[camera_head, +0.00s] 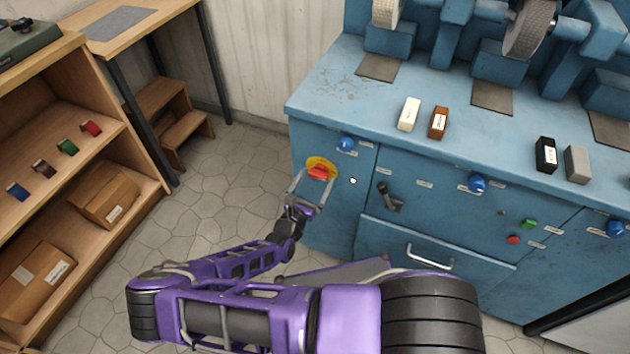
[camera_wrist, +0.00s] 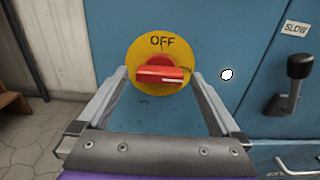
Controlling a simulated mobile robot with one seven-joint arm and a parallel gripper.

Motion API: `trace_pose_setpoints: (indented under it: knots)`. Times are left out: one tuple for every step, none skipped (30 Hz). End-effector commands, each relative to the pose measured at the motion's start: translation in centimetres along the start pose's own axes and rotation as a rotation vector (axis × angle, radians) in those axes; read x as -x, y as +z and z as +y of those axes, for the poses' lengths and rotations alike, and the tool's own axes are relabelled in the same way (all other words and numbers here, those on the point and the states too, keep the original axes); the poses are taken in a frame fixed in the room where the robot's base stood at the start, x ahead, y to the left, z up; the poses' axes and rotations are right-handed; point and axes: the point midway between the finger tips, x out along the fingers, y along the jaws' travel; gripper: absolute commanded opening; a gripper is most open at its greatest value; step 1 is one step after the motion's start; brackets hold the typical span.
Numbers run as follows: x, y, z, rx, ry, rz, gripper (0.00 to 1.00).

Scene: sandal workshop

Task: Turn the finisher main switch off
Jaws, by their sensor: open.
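The finisher main switch is a round yellow plate (camera_head: 311,163) with a red handle (camera_head: 320,172) on the blue cabinet's left front. In the wrist view the plate (camera_wrist: 150,52) reads OFF at the top and ON, partly hidden, at the right. The red handle (camera_wrist: 160,75) lies about level, its right end towards ON. My gripper (camera_head: 318,181) is in front of the switch, open and empty. In the wrist view its fingertips (camera_wrist: 160,80) lie to the left and right of the red handle; I cannot tell whether they touch it.
A small white round spot (camera_head: 353,181) is right of the switch. A black lever (camera_head: 390,197) marked SLOW in the wrist view, a blue knob (camera_head: 346,143) and a drawer handle (camera_head: 430,257) are nearby. Wooden shelves (camera_head: 150,170) stand left; floor between is clear.

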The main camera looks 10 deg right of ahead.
Motion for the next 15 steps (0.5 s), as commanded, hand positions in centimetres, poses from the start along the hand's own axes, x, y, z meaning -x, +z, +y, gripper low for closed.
trace_pose_setpoints:
  knots:
    - [0.01, 0.0, -0.01, 0.0, 0.0, 0.0, 1.0]
    - [0.01, 0.0, -0.01, 0.0, 0.0, 0.0, 1.0]
    - [0.01, 0.0, -0.01, 0.0, 0.0, 0.0, 0.95]
    - [0.02, 0.0, -0.01, 0.0, 0.0, 0.0, 0.89]
    - [0.02, 0.0, -0.01, 0.0, 0.0, 0.0, 0.84]
    - [0.02, 0.0, -0.01, 0.0, 0.0, 0.0, 0.77]
    - [0.02, 0.0, -0.02, 0.0, 0.0, 0.0, 0.71]
    - [0.02, 0.0, -0.02, 0.0, 0.0, 0.0, 0.66]
    - [0.03, 0.0, -0.02, 0.0, 0.0, 0.0, 0.59]
    - [0.03, 0.0, -0.02, 0.0, 0.0, 0.0, 0.53]
    - [0.03, 0.0, -0.03, 0.0, 0.0, 0.0, 0.48]
    - [0.03, 0.0, -0.03, 0.0, -0.001, 0.0, 0.41]
    - [0.03, 0.0, -0.03, 0.0, -0.001, 0.0, 0.35]
    - [0.03, 0.0, -0.03, 0.0, -0.001, 0.0, 0.3]
    - [0.03, 0.0, -0.03, 0.0, -0.001, 0.0, 0.23]
